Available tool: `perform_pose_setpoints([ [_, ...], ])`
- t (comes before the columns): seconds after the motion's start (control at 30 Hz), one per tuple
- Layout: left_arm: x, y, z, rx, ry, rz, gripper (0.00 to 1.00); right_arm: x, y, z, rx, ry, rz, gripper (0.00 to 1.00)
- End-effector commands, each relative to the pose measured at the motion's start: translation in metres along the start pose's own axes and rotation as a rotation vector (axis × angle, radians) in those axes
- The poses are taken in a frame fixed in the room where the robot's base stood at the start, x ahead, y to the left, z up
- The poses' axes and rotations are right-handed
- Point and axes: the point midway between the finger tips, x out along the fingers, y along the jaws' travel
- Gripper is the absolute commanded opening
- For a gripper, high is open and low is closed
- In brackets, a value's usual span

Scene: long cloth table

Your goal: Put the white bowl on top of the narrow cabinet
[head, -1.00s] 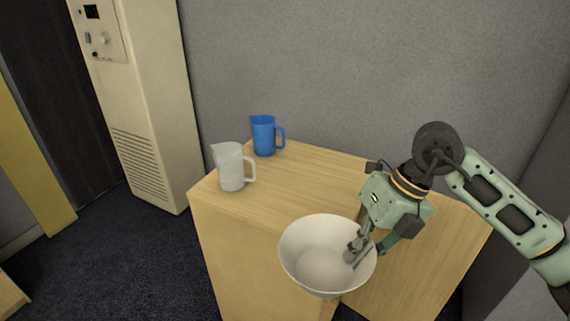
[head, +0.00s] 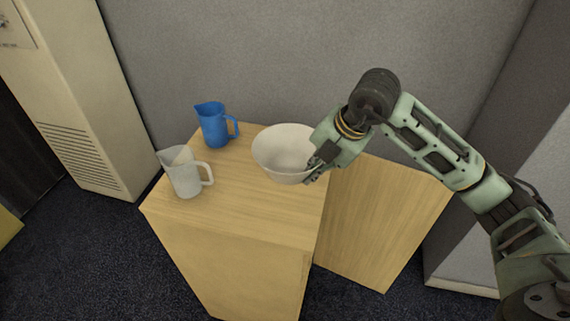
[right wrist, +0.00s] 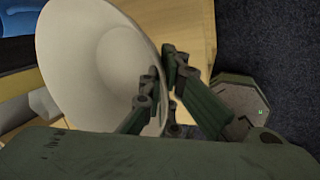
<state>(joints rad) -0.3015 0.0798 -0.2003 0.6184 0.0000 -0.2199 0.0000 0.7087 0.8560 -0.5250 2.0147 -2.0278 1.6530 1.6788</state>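The white bowl (head: 278,150) is upright at the right part of the narrow cabinet's wooden top (head: 240,205) in the head view. I cannot tell whether its base touches the top or hangs just above it. My right gripper (head: 315,172) is shut on the bowl's right rim. In the right wrist view the bowl (right wrist: 95,65) fills the left side, and its rim passes between the fingers of my right gripper (right wrist: 160,88), one inside and one outside. My left gripper is not in view.
A blue jug (head: 214,125) stands at the back left of the top, and a pale translucent jug (head: 184,175) at its left edge. A wooden panel (head: 380,215) adjoins the right side. The grey wall (head: 300,55) is behind. The top's front is clear.

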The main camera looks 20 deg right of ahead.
Motion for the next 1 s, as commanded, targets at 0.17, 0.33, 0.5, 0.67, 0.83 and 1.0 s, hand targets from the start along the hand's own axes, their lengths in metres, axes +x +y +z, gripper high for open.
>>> perform_pose_setpoints([
  [0.17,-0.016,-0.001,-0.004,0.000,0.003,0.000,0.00,0.033,0.027,0.012,0.002,0.004,0.001,0.00],
  [0.33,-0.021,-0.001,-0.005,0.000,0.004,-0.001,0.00,0.054,0.039,0.020,0.000,0.002,0.001,0.00],
  [0.5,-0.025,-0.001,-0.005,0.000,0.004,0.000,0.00,0.066,0.038,0.021,0.001,0.002,-0.002,0.00],
  [0.67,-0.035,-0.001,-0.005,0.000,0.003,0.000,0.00,0.087,0.028,0.021,0.000,0.003,-0.003,0.00],
  [0.83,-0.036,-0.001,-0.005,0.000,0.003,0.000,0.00,0.097,0.025,0.021,-0.002,0.000,0.001,0.00],
  [1.0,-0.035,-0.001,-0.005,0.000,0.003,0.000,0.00,0.097,0.025,0.021,-0.002,0.000,0.001,0.00],
])
